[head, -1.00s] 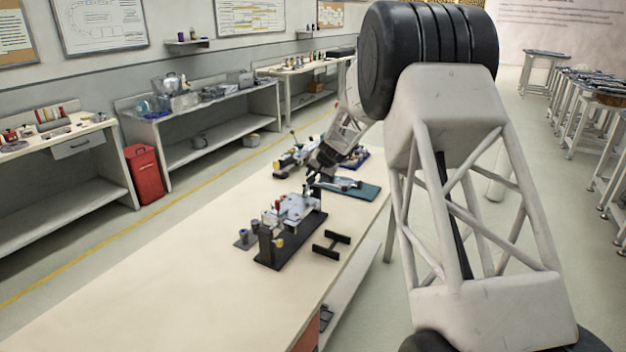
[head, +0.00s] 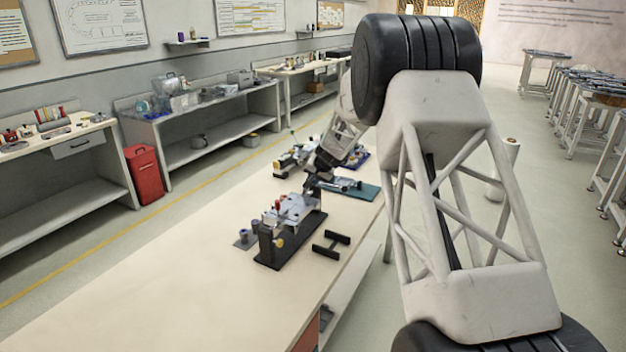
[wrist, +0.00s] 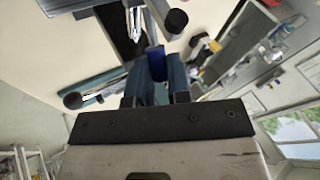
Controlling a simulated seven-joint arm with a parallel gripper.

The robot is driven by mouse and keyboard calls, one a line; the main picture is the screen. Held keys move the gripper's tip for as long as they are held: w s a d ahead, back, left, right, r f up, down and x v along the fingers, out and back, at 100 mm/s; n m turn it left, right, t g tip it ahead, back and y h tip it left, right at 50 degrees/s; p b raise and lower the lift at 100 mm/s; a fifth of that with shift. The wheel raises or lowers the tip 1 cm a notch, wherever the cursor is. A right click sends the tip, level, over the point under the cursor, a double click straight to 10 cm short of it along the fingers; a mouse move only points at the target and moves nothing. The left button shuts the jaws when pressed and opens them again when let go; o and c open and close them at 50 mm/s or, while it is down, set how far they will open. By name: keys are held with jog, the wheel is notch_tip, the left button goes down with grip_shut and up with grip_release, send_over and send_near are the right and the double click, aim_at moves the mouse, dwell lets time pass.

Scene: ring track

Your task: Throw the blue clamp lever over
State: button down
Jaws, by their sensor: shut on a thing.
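My gripper (wrist: 158,88) is shut in the wrist view, its two dark teal fingers on the blue clamp lever (wrist: 154,57). The lever's blue upper part shows between and beyond the fingertips; its lower part is hidden by them. In the head view my gripper (head: 312,182) is at the far end of a dark fixture (head: 284,247) carrying a grey metal plate. The blue lever cannot be made out there, as the gripper and arm cover that spot.
The fixture also has a red-tipped part (head: 277,205) and a yellow knob (head: 279,243). A teal mat (head: 368,192) with a metal device lies behind it. The near part of the table (head: 190,290) is clear.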

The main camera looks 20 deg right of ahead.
jog(key=shift+s+a+r+n+t+h, duration=0.25)
jog(key=shift+r+t+h, duration=0.05)
jog(key=shift+t+h, duration=0.25)
jog(key=shift+s+a+r+n+t+h, duration=0.2)
jog(key=shift+a+r+n+t+h, duration=0.1)
jog(key=shift+t+h, duration=0.2)
jog(key=shift+s+t, duration=0.1)
jog(key=shift+t, duration=0.15)
jog(key=shift+s+a+r+n+t+h, duration=0.25)
jog(key=shift+s+a+n+t+h, duration=0.1)
jog(key=shift+t+h, duration=0.3)
jog(key=c, duration=1.1)
grip_release()
jog(key=shift+v, duration=3.9)
jog(key=shift+d, duration=0.15)
